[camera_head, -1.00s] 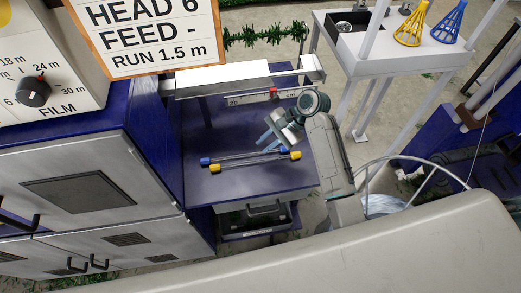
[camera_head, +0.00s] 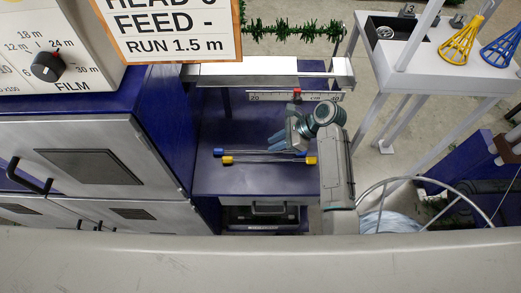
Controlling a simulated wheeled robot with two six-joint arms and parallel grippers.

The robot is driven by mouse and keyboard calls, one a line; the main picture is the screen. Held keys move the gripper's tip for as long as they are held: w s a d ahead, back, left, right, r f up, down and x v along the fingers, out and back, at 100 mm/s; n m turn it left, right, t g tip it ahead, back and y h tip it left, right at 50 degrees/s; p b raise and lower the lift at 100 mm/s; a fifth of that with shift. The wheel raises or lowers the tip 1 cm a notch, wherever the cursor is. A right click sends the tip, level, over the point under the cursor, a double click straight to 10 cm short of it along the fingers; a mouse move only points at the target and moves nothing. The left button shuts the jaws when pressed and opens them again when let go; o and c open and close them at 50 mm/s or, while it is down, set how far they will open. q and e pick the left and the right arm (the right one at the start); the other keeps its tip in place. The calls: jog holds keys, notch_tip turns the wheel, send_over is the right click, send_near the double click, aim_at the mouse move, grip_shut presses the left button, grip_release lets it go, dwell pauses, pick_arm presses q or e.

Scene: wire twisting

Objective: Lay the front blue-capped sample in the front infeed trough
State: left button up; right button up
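The blue-capped sample (camera_head: 240,153) is a thin clear rod lying crosswise on the dark blue tabletop. A yellow-capped sample (camera_head: 265,161) lies just in front of it, almost parallel. My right gripper (camera_head: 275,143) comes in from the right, low over the right part of the blue-capped rod. Its fingers look parted, with nothing seen between them. Gripper and wrist partly hide the rod's right end. A long pale metal trough (camera_head: 270,72) runs crosswise behind the table; I cannot tell whether it has several channels. My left gripper is out of view.
A ruler strip with a red marker (camera_head: 297,94) runs below the trough. A feed sign (camera_head: 170,28) and grey-blue cabinet (camera_head: 95,150) stand at left. A white stand (camera_head: 440,50) with yellow and blue cones stands at right. The front tabletop (camera_head: 255,182) is clear.

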aim_at(261, 151)
jog(key=x, duration=0.2)
jog(key=p+x, duration=0.1)
jog(key=shift+s+a+f, duration=0.2)
jog(key=shift+a+f, duration=0.05)
jog(key=shift+a, duration=0.1)
jog(key=shift+a+f, duration=0.35)
jog(key=shift+f, duration=0.05)
grip_shut()
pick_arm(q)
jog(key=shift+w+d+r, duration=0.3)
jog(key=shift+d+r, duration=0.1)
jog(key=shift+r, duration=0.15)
pick_arm(e)
jog(key=shift+d, duration=0.1)
